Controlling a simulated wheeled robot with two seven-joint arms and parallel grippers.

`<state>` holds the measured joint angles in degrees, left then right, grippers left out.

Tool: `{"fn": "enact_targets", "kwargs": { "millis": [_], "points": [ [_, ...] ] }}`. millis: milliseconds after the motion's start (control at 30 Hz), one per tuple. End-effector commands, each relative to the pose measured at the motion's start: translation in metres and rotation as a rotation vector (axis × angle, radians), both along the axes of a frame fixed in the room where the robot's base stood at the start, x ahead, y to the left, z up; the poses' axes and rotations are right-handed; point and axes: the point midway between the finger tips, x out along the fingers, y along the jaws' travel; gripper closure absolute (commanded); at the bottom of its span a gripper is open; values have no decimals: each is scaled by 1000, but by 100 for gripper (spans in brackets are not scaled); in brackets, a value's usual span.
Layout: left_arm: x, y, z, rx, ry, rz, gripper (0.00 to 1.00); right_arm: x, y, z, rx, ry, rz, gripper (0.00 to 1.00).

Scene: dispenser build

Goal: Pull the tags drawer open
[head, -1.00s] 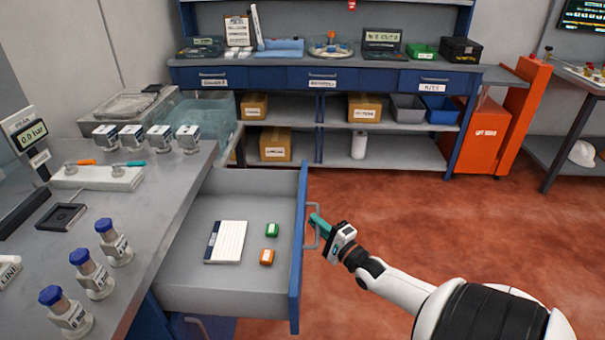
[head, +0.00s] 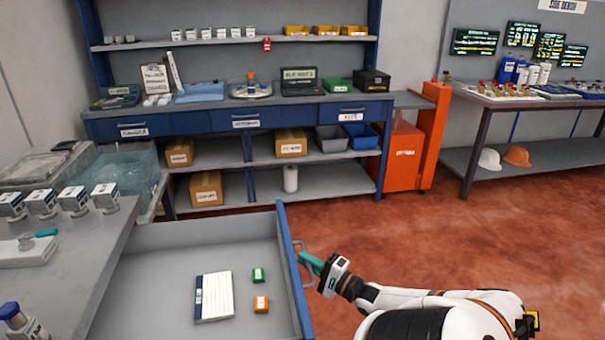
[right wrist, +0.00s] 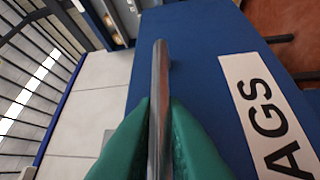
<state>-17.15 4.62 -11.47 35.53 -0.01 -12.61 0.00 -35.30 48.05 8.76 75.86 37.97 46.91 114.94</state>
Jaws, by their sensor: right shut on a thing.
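The tags drawer (head: 150,290) stands open from the bench at the left in the head view. Its blue front also fills the middle of the right wrist view (right wrist: 205,55), with a white label ending in "AGS" (right wrist: 265,115). My right gripper (head: 306,258) is at the front's metal handle (right wrist: 158,85). Its green fingers (right wrist: 158,140) are shut on the handle bar, one on each side. My left gripper is not in view.
The grey bench top (head: 75,245) at left holds several labelled boxes and a bottle (head: 20,322). A blue back bench (head: 240,115) with drawers and an orange cabinet (head: 405,150) stand behind. The red floor (head: 450,240) on the right is clear.

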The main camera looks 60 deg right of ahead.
Motion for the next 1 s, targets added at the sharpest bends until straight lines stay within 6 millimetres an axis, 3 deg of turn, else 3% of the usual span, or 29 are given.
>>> {"fn": "enact_targets", "kwargs": {
  "millis": [233,267,300,400,767,1000],
  "points": [
    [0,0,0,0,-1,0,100,0,0,-1,0,2,0,100],
    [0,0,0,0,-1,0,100,0,0,-1,0,3,0,86],
    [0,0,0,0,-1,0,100,0,0,-1,0,2,0,79],
    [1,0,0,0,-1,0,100,0,0,-1,0,2,0,67],
    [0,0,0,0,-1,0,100,-7,1,-2,1,2,0,67],
    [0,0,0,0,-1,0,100,-52,5,-9,1,7,-1,67]
  ]
}}
